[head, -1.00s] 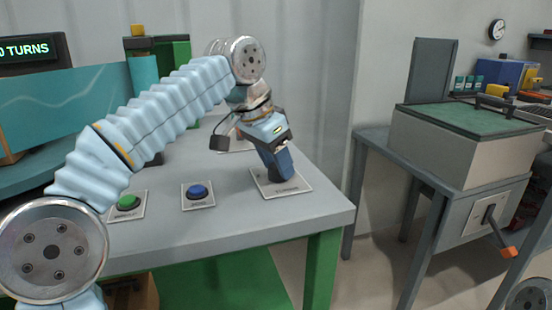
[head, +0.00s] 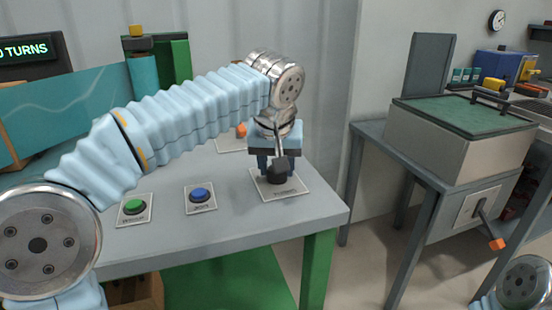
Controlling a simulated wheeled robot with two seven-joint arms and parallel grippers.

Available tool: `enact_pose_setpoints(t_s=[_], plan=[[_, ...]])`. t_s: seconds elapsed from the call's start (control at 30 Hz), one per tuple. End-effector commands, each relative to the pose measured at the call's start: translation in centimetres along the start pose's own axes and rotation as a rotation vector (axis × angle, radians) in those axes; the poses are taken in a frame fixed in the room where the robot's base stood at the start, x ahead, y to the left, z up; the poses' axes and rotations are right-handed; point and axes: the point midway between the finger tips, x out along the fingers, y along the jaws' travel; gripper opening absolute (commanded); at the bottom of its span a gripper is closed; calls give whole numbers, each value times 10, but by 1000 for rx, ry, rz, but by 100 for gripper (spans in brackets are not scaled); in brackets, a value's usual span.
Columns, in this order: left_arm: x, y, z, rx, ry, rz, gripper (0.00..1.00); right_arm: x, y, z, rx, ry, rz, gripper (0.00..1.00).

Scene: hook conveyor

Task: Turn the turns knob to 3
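The turns knob sits on a white labelled plate (head: 266,187) at the right of the grey table. My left gripper (head: 278,172) points down over this plate, fingers low at the knob's place. A dark block on my gripper hides the knob and the gap between the fingertips, so I cannot tell how tightly they close on it. The knob's pointer and scale cannot be read. The display (head: 22,49) at the upper left shows green text, "0 TURNS", cut by the picture edge. My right gripper is not in view.
A green button (head: 134,206) and a blue button (head: 199,195) sit on plates left of the knob. An orange-tipped control (head: 241,130) stands behind.

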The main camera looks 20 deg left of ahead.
Motion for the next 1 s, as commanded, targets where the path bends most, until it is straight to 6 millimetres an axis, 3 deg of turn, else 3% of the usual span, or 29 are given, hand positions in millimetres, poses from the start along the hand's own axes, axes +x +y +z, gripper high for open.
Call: enact_pose_setpoints(t_s=[0.3, 0.87, 0.9, 1.0], plan=[[-1, 1, -1, -115, 3, -45, 15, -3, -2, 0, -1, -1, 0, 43], [-1, 0, -1, -139, 3, -56, 15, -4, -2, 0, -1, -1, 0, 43], [-1, 0, -1, -139, 3, -56, 51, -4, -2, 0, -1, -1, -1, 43], [0, 1, -1, -139, 3, -56, 67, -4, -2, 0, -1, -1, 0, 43]])
